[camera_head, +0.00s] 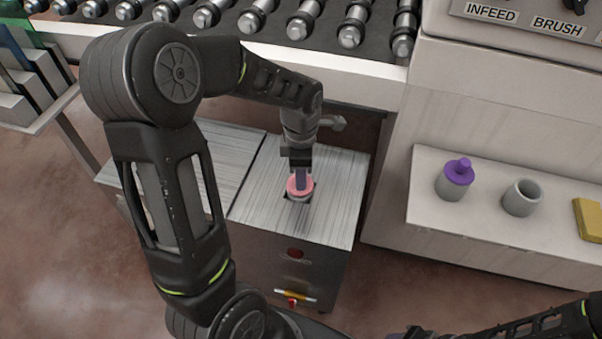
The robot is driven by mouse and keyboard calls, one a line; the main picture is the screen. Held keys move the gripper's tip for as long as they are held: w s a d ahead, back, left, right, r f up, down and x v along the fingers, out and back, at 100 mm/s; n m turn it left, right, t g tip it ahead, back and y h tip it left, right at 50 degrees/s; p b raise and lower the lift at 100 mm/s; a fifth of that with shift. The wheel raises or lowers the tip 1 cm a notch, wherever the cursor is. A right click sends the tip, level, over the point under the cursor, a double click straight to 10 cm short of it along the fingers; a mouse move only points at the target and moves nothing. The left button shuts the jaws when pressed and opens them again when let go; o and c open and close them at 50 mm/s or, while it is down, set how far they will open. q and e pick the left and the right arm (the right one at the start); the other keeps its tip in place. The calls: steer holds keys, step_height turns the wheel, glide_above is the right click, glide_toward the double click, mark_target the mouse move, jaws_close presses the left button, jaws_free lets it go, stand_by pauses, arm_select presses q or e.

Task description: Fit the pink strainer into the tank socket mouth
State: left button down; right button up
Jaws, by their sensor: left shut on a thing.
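The pink strainer (293,188) is at the dark-edged tank socket mouth (312,187) in the tank's metal top. A pale grey part shows just under its pink rim. My left gripper (300,181) points down from above and is shut on the strainer's upper part. The strainer looks upright. The fingers hide part of it, and I cannot tell how deep it sits in the mouth. My right arm comes in at the lower right, with what seems to be its gripper (408,334) cut off by the bottom edge.
The tank (335,222) stands below a roller conveyor (300,25). A shelf (470,226) at right bears a purple-capped piece (455,180), a grey cup (521,198) and a yellow block (588,218). A rack of panes (30,95) stands at left.

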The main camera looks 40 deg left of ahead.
arm_select(q)
steer(key=shift+f+b, duration=0.5)
steer(key=shift+f, duration=0.2)
steer(key=c, duration=1.1)
jaws_free()
step_height(320, 180, up, 8)
steer(key=shift+f+p, duration=0.1)
steer(key=shift+p, duration=0.5)
